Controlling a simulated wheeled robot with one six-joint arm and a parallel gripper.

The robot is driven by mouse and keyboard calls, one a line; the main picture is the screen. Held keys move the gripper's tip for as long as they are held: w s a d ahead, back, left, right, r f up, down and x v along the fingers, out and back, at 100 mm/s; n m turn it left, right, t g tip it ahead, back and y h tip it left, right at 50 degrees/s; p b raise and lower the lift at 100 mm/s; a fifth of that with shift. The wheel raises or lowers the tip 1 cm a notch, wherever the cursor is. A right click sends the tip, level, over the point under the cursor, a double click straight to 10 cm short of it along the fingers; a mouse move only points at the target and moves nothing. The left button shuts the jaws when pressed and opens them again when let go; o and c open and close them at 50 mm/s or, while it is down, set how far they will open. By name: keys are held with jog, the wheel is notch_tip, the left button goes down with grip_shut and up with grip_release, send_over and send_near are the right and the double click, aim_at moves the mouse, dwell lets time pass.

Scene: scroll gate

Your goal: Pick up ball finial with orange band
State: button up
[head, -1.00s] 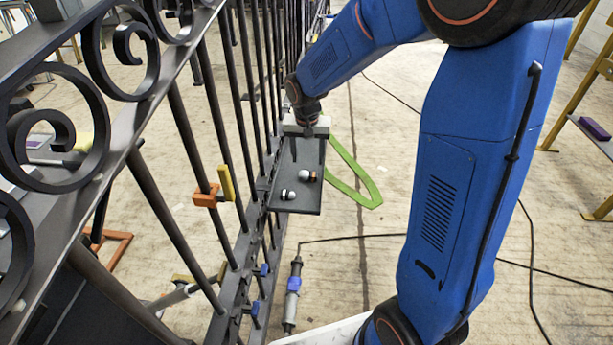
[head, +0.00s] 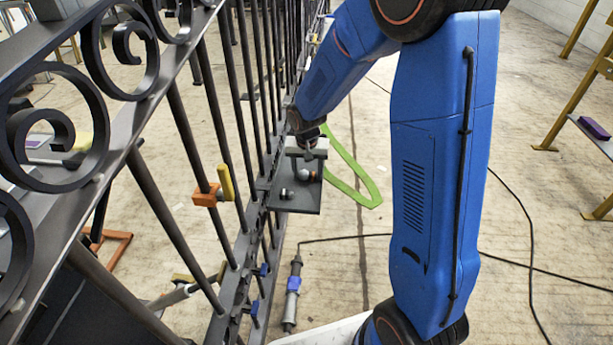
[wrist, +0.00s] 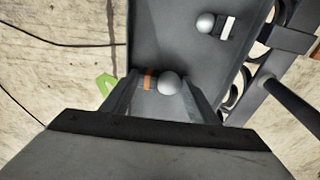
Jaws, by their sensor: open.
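The ball finial with the orange band (wrist: 168,82) lies on its side on a dark grey shelf (wrist: 160,30), its grey ball to the right of the orange band in the wrist view. My gripper (wrist: 160,98) is open, with one finger on each side of the finial and its tips close to it. I cannot tell whether the fingers touch it. A second ball finial, with a white band (wrist: 208,23), lies apart on the same shelf. In the head view my gripper (head: 308,160) is low over the shelf (head: 298,203), and the orange-banded finial (head: 303,175) is partly hidden below it.
The black iron gate (head: 180,110) with upright bars and scrolls runs along the shelf's left side. An orange clamp (head: 207,196) grips one bar. A grey and blue tool (head: 293,285) lies on the floor nearby.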

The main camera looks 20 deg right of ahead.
jog(key=c, duration=0.9)
jog(key=shift+r, duration=0.1)
